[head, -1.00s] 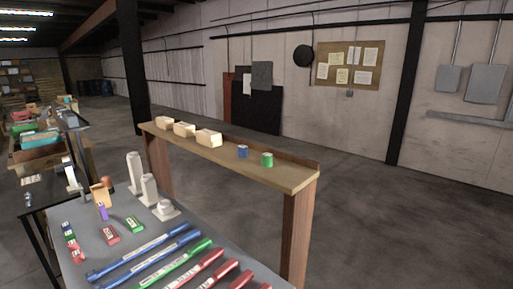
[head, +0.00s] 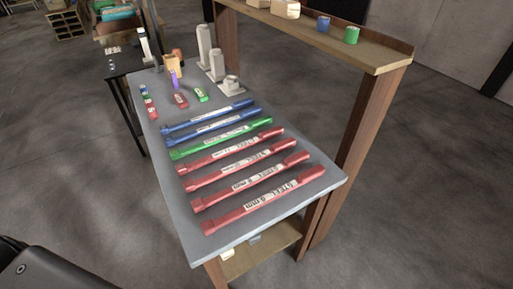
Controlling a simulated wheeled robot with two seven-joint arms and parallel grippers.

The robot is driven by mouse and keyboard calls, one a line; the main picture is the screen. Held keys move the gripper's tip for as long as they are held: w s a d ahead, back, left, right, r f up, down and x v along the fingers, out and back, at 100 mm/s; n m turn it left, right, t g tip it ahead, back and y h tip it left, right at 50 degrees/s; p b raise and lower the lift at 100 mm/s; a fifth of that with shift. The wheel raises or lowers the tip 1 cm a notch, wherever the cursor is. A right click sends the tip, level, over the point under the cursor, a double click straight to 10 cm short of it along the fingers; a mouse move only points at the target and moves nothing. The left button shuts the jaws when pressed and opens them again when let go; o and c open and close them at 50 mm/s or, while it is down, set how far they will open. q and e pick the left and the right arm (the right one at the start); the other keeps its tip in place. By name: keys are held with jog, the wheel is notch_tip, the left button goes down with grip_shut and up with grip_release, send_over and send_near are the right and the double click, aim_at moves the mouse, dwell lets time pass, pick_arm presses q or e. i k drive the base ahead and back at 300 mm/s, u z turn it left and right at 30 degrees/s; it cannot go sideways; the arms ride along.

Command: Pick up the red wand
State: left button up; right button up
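Several red wands lie side by side on the grey table (head: 150,110), nearest its front end. The front red wand (head: 262,202) has a white label that reads STEEL and a size in mm. Behind it lie a second red wand (head: 245,181), a third red wand (head: 225,168) and another red wand (head: 226,153). A green wand (head: 217,140) and two blue wands (head: 207,118) lie farther back. All lie flat, roughly parallel and apart. Neither of my grippers shows.
A wooden shelf (head: 375,58) on posts stands along the table's right side, holding a blue can (head: 323,23) and a green can (head: 351,35). Pale stands (head: 231,86), small labelled blocks (head: 181,100) and a wooden holder (head: 173,63) occupy the far end. Open floor lies left.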

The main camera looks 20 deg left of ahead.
aim_at(190, 185)
jog(key=z, duration=2.2)
jog(key=k, duration=2.35)
jog(key=u, duration=0.6)
